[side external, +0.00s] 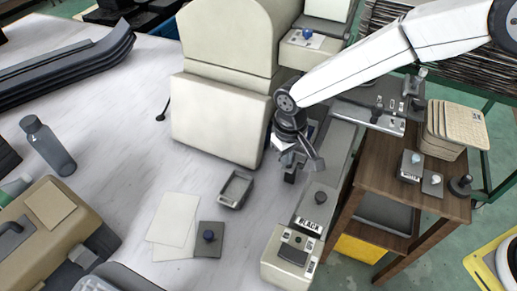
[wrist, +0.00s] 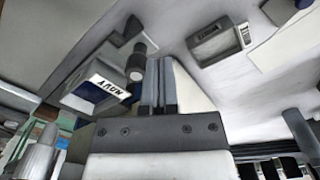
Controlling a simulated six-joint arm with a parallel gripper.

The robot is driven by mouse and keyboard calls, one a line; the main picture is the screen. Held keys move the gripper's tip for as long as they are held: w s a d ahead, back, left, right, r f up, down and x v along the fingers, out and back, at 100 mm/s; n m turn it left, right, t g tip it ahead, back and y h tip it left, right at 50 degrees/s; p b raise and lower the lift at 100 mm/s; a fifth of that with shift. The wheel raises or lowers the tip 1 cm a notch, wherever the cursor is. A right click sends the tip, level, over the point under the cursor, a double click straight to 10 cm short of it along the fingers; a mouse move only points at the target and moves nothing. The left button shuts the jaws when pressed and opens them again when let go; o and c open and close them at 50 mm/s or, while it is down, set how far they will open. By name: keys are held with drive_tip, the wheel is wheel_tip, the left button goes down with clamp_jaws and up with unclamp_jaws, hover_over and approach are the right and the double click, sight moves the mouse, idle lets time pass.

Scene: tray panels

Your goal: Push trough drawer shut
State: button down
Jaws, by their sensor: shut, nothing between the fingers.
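A long, narrow cream trough unit (side external: 331,172) runs toward the camera in the side external view. A dark round knob (side external: 320,197) sits on its top, and its near end has a printed label (side external: 308,222). I take this as the trough drawer, but cannot tell how far it stands open. My gripper (side external: 290,175) points down just left of the trough, with its fingers closed and empty. In the wrist view the closed fingers (wrist: 160,85) are beside a dark knob (wrist: 136,66) and a labelled end (wrist: 108,87). I cannot tell whether they touch anything.
A small grey tray (side external: 236,189) lies on the white table left of my gripper. A cream rounded housing (side external: 220,120) stands behind. Pale sheets (side external: 175,222) and a dark knobbed plate (side external: 209,240) lie in front. A wooden stand (side external: 380,180) is at right.

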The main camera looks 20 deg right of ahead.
drive_tip(key=shift+f, duration=1.8)
drive_tip(key=shift+w+d, duration=0.2)
idle(0.9)
